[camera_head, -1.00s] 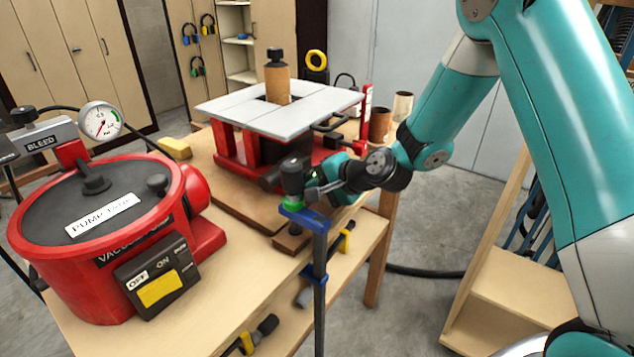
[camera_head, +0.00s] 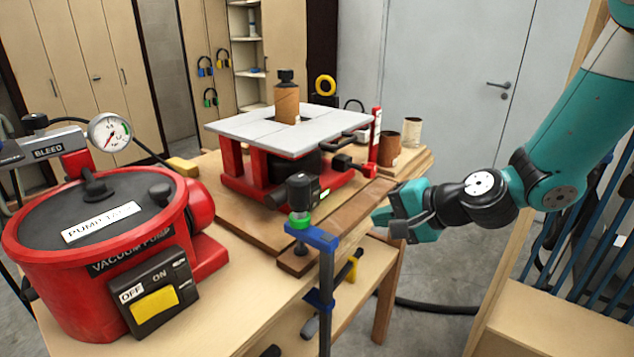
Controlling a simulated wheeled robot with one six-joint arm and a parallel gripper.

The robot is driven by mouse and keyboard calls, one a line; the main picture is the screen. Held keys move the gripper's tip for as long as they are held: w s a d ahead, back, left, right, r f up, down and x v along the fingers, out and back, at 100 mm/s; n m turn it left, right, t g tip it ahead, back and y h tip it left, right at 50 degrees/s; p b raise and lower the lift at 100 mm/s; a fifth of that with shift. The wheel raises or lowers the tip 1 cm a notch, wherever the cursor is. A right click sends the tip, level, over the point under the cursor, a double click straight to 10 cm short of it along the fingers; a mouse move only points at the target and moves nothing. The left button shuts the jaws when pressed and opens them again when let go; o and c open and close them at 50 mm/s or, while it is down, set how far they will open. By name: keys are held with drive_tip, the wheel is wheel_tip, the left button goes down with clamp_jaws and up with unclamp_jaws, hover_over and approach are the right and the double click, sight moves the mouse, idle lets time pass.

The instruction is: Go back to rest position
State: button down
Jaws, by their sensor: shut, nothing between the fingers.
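My gripper (camera_head: 385,226) is in the camera_head view, right of centre, at the end of my teal arm coming in from the right edge. Its fingers are shut with nothing visible between them. It points left and is in the air near the right edge of the wooden workbench (camera_head: 262,312). It is apart from the blue clamp (camera_head: 312,236) and from the small black device (camera_head: 300,190) with a green ring above that clamp.
A red vacuum pump tank (camera_head: 50,270) stands on the bench at left. A red-framed machine with a grey table top (camera_head: 245,130) stands behind the clamp. Brown cylinders (camera_head: 388,150) stand at the bench's back right. A wooden rack (camera_head: 560,320) stands at right.

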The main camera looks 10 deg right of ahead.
drive_tip(key=s+a+r+n+g, duration=0.1)
drive_tip(key=s+a+n, duration=0.1)
drive_tip(key=s+a+n+g, duration=0.1)
drive_tip(key=s+a+n, duration=0.1)
drive_tip(key=s+a+r+n+g, duration=0.1)
drive_tip(key=a+n, duration=0.1)
drive_tip(key=shift+s+a+r+g+y, duration=0.3)
drive_tip(key=shift+s+r+y, duration=0.05)
drive_tip(key=shift+s+y, duration=0.05)
drive_tip(key=s+a+r+n+g+h, duration=0.1)
drive_tip(key=s+r+n+g+h, duration=0.1)
drive_tip(key=s+n, duration=0.3)
drive_tip(key=s+a+r+n+g+h, duration=0.1)
drive_tip(key=s+n, duration=0.5)
drive_tip(key=s, duration=0.6)
drive_tip(key=r+g+h, duration=0.1)
drive_tip(key=g, duration=0.1)
drive_tip(key=shift+a+g, duration=0.2)
drive_tip(key=shift+g, duration=0.1)
